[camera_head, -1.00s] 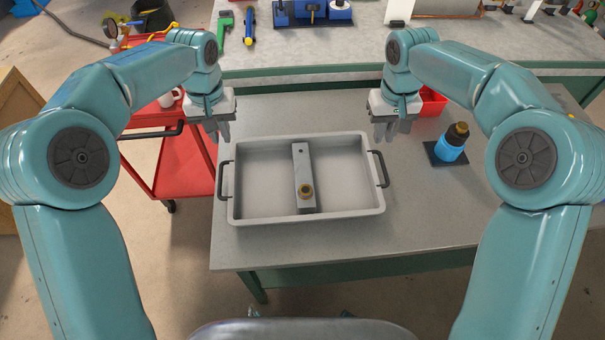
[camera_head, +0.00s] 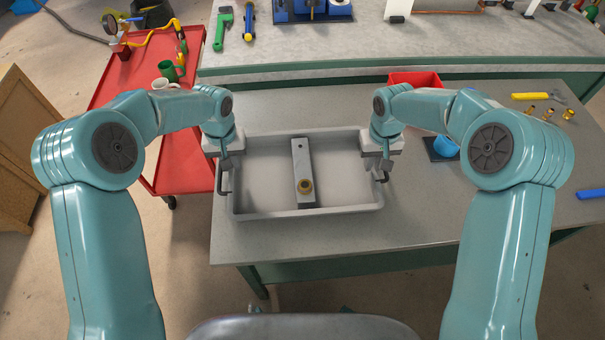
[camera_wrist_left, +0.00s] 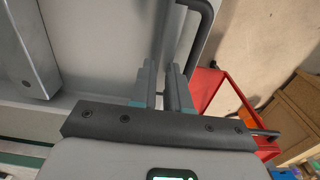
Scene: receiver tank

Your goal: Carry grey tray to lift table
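The grey tray (camera_head: 305,212) lies on the workbench, with a black handle at each short end. A grey metal block (camera_head: 302,165) with a brass fitting (camera_head: 305,186) lies inside it. My left gripper (camera_head: 226,163) is over the left handle (camera_head: 222,186). In the left wrist view its two fingers (camera_wrist_left: 164,85) stand slightly apart beside the handle (camera_wrist_left: 202,40); I see no clear grip on it. My right gripper (camera_head: 381,166) is at the tray's right end, over the right handle (camera_head: 385,178); its finger gap is not clear.
A red cart (camera_head: 180,165) with mugs stands left of the bench. A red bin (camera_head: 415,79), a partly hidden blue item (camera_head: 445,147) and brass fittings (camera_head: 548,113) are on the bench to the right. A wooden crate (camera_head: 20,150) is at far left. The lift table is not identifiable.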

